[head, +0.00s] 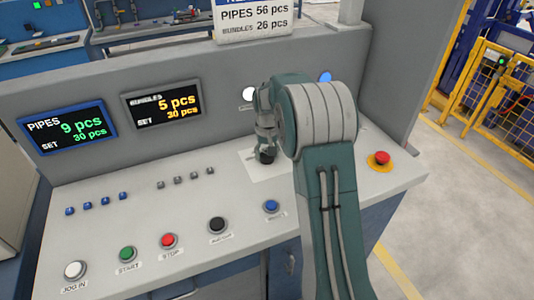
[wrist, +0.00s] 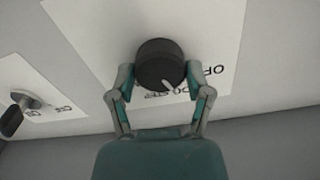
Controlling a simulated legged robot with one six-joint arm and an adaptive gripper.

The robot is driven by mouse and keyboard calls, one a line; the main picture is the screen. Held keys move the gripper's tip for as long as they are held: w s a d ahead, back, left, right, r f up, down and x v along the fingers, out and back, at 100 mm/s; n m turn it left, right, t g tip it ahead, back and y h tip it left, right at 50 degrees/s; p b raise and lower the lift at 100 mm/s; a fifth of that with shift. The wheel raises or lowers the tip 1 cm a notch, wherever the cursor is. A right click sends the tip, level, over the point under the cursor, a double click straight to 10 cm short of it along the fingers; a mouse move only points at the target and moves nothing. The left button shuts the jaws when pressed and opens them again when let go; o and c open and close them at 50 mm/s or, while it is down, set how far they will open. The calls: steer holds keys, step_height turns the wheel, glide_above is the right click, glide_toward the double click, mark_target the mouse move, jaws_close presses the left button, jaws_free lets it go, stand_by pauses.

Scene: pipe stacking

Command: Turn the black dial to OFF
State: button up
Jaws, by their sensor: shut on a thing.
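The black dial (wrist: 158,62) stands on a white label plate (wrist: 95,30) in the wrist view. Its white pointer mark faces the lower right, close to printed letters. An "OF" print (wrist: 212,70) shows at the right, partly hidden by a finger. My gripper (wrist: 160,85) is shut on the dial, one finger at each side. In the head view my gripper (head: 264,140) points down at the black dial (head: 266,156) on the console top. The dial's lettering is too small to read there.
The console (head: 330,195) carries a red emergency button (head: 382,158) on a yellow base at right. A blue button (head: 271,206), a black button (head: 217,224) and a red stop button (head: 168,240) line the front. An upright panel with two displays (head: 66,127) stands behind.

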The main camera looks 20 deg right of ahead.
mark_target(266, 154)
steer(key=n, duration=0.3)
steer(key=shift+n, duration=2.2)
steer(key=o, duration=1.1)
steer(key=shift+w+f, duration=0.1)
steer(key=shift+o, duration=0.2)
step_height(266, 154, up, 12)
